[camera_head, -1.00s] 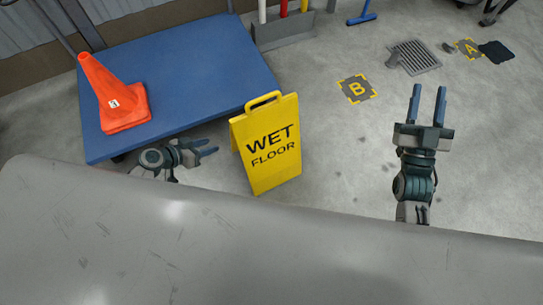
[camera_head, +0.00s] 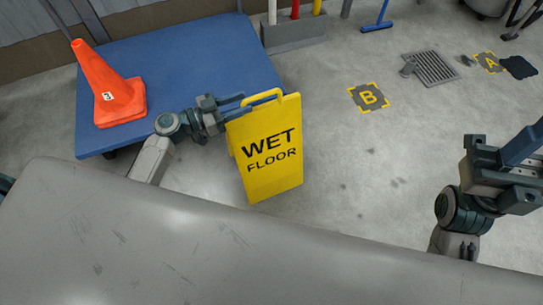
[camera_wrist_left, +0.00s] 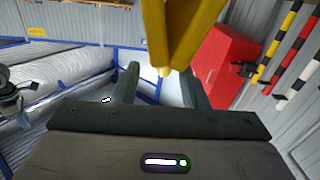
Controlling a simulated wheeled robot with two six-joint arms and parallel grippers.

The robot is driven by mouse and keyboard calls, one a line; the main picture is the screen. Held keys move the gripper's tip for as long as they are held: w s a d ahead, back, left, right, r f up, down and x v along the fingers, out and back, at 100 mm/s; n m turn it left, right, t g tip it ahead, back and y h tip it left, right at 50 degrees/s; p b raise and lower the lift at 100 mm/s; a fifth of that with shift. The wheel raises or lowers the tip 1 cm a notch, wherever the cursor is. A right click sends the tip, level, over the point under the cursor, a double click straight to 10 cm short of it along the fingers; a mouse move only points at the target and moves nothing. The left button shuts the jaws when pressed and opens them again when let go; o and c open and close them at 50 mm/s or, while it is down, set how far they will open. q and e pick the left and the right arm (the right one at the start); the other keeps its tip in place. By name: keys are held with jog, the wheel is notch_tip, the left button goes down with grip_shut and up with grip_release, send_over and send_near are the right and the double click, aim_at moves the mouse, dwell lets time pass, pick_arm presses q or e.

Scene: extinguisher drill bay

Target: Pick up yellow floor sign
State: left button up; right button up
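The yellow wet floor sign (camera_head: 270,165) stands upright on the concrete floor, right of the blue platform, with a loop handle on top. My left gripper (camera_head: 243,104) is open, its two fingers pointing right at the left side of the handle. In the left wrist view, yellow parts of the sign (camera_wrist_left: 190,30) hang down from the top, in line with the gap between my open fingers (camera_wrist_left: 160,85). I cannot tell whether the handle is between the fingertips. My right gripper (camera_head: 522,148) is at the right edge, away from the sign; its fingers are partly cut off.
A blue platform (camera_head: 180,70) carries an orange cone (camera_head: 112,90). A grey rack (camera_head: 295,35) with coloured poles stands behind. A floor drain (camera_head: 431,68) and marks B (camera_head: 369,97) and A (camera_head: 490,62) lie at right. A red cabinet (camera_wrist_left: 225,65) shows in the wrist view.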

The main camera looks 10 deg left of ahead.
aim_at(256, 98)
pick_arm(q)
jog(key=x, duration=0.5)
jog(key=shift+w+f, duration=0.15)
jog(key=shift+w, duration=0.05)
grip_shut()
dwell(1.2)
